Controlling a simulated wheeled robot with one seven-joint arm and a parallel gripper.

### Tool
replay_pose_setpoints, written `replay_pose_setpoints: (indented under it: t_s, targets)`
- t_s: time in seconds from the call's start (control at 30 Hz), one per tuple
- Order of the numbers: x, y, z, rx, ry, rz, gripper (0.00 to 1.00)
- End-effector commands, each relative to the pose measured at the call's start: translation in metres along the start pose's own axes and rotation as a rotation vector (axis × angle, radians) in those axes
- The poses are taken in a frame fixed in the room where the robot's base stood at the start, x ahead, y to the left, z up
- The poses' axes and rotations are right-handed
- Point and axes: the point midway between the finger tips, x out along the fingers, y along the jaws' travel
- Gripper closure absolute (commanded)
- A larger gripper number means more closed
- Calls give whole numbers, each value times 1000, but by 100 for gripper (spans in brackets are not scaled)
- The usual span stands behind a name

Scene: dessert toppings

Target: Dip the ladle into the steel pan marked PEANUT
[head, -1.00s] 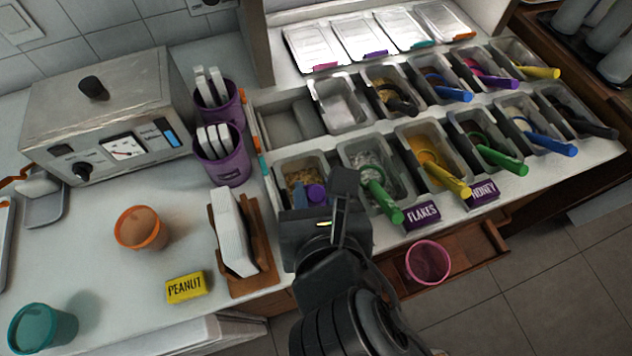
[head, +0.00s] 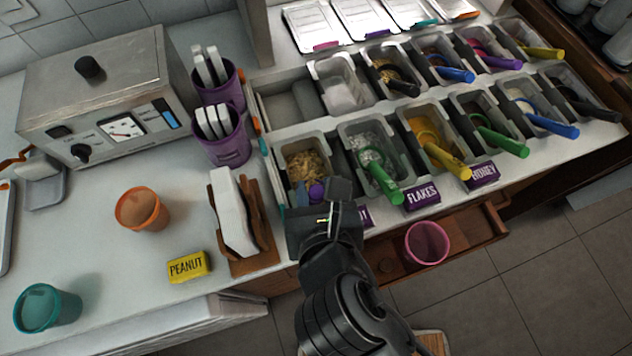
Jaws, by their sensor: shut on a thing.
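The front-row steel pan (head: 289,151) at the left end holds tan, chopped-looking bits. My gripper is shut on this handle; the fingers' grip is partly hidden by my own arm. The ladle's bowl seems to be low in the pan's near part, but I cannot tell how deep. A purple label (head: 364,214) beside my gripper is mostly covered and shows only its last letters. A yellow PEANUT block (head: 188,267) lies apart on the counter at left.
The FLAKES pan (head: 348,136) with a green ladle (head: 383,184) stands close on the right. More pans with ladles fill the rack. A napkin holder (head: 262,240) stands close on the left. A pink cup (head: 427,243) sits in the open drawer below.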

Motion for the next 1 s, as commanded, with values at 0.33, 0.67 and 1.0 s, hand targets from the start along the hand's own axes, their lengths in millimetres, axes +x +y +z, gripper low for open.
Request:
replay_pose_setpoints:
  t_s: [0.33,0.67,1.0]
  targets:
    - [20,0,6,1,-2,0,100]
    - [35,0,21,0,-1,-1,100]
    - [53,0,32,0,-1,-1,100]
